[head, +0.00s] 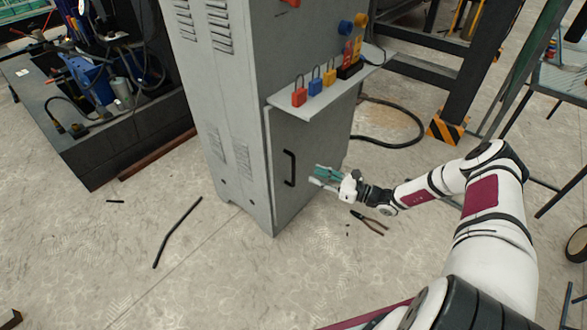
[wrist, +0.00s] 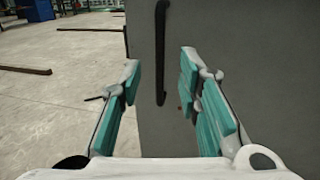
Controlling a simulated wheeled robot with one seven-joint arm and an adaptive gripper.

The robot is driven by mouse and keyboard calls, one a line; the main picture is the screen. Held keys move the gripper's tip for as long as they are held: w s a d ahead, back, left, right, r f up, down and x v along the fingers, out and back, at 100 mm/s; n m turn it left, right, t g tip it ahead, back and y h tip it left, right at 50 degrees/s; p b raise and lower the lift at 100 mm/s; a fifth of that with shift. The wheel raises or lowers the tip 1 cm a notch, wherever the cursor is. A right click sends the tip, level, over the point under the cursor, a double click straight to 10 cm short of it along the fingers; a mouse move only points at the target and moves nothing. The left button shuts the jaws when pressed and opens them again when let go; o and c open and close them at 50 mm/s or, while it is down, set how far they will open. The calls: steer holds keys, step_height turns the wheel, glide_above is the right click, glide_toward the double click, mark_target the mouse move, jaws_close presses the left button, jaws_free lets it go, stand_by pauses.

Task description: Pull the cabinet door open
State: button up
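The grey cabinet (head: 232,120) stands upright in the middle of the head view. Its door (head: 310,160) looks shut and carries a black vertical bar handle (head: 289,168). My gripper (head: 318,176) is just to the right of the handle in the head view, in front of the door. In the wrist view the handle (wrist: 161,55) shows ahead of and between the two teal-padded fingers (wrist: 158,75). The fingers are spread wide with nothing between them, and a gap seems to remain before the handle.
A shelf (head: 330,92) with red, blue and yellow padlocks juts from the cabinet above the door. Pliers (head: 369,221) and a dark rod (head: 177,232) lie on the floor. A dark steel frame with a striped foot (head: 447,130) stands at right.

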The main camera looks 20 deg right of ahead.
mark_target(294, 167)
steer(key=b+x, duration=0.2)
steer(key=x, duration=0.8)
jaws_close()
